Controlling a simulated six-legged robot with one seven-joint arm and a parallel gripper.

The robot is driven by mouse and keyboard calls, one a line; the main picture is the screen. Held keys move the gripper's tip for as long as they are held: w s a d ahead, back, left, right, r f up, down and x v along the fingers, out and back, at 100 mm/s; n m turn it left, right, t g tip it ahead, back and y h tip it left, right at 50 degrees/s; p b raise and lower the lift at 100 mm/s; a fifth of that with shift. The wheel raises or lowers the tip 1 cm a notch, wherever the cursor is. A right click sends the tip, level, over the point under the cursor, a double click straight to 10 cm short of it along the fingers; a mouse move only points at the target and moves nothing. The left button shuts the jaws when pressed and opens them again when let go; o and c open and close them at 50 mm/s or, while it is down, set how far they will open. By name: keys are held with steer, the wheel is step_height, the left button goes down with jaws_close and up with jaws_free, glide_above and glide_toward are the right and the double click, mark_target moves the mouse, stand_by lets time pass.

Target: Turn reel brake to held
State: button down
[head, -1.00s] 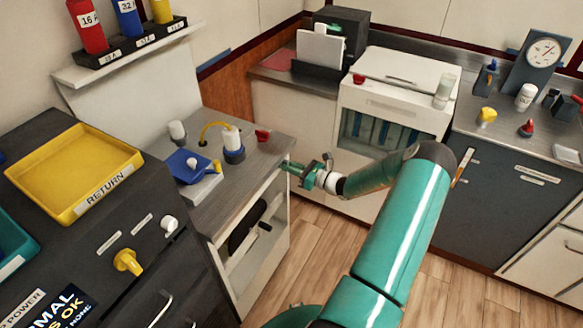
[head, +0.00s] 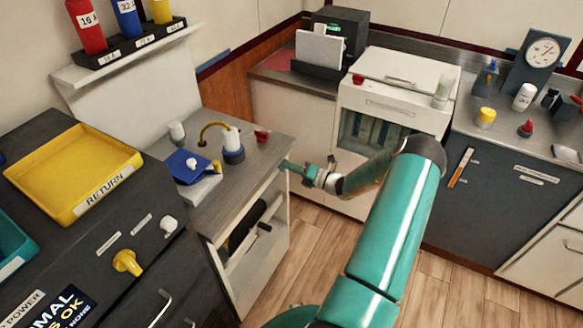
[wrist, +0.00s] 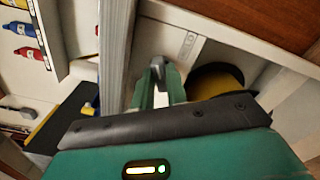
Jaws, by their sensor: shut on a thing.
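My gripper (head: 290,165) is at the right front corner of the low counter, at the height of its top edge. In the wrist view my gripper (wrist: 160,80) has its fingers close together on a small part that they mostly hide, apparently the reel brake. How far the brake is turned cannot be told. A dark reel (head: 243,228) sits in the open bay under the counter. The wrist view shows a round black and yellow reel (wrist: 217,80) just right of the fingers.
A white cabinet (head: 390,115) stands behind my arm. Wooden floor (head: 310,240) lies clear in front.

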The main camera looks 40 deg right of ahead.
steer(key=m, duration=0.5)
steer(key=shift+f+m, duration=0.1)
steer(key=shift+m, duration=0.3)
stand_by(0.4)
steer(key=c, duration=1.4)
jaws_free()
steer(key=v, duration=1.3)
steer(key=shift+s, duration=0.4)
steer(key=shift+d, duration=0.1)
